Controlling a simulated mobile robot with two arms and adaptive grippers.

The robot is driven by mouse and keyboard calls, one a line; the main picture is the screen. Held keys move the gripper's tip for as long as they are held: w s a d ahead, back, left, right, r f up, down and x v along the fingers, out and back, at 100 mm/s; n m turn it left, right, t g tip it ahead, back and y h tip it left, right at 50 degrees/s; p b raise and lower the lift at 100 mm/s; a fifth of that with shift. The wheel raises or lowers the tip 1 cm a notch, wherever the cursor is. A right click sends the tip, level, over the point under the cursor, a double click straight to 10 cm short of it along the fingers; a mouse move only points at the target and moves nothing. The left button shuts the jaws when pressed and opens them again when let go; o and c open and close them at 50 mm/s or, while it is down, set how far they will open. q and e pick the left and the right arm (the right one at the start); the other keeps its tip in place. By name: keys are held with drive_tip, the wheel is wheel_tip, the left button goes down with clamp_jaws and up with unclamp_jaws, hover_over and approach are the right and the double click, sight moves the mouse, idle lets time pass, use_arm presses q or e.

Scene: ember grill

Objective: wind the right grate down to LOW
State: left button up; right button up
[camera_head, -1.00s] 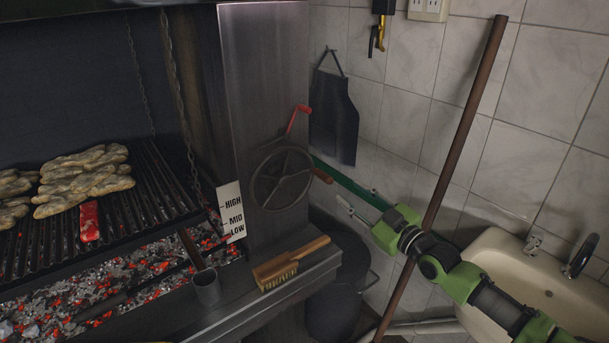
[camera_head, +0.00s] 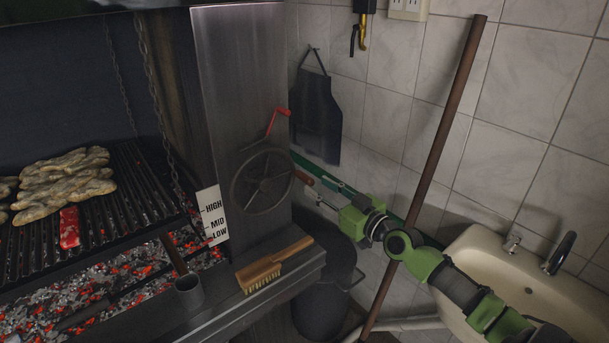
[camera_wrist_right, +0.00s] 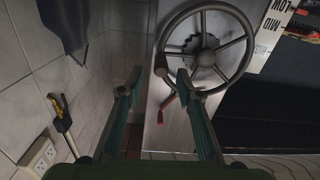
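The dark crank wheel (camera_head: 262,181) is mounted on the steel post, with a brown knob (camera_head: 304,178) on its right side. A red lever (camera_head: 277,122) sits above the wheel. The grate (camera_head: 150,190) carries browned meat and a red piece over glowing coals. A white scale (camera_head: 213,215) beside it reads HIGH, MID, LOW; I cannot tell the grate's exact level. My right gripper (camera_head: 311,176) is at the wheel's right side. In the right wrist view its fingers (camera_wrist_right: 158,83) are apart, with the knob (camera_wrist_right: 160,68) between or just beyond their tips. My left gripper is out of view.
A dark bin (camera_head: 322,300) is below my right arm. A brown pole (camera_head: 435,150) leans by the arm, and a sink (camera_head: 500,270) is at right. An apron (camera_head: 317,115) hangs behind.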

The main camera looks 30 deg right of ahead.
sight(296, 172)
drive_tip(key=shift+w+a, duration=0.2)
drive_tip(key=shift+w, duration=1.55)
drive_tip(key=shift+w+a, duration=0.2)
drive_tip(key=shift+w, duration=1.5)
clamp_jaws()
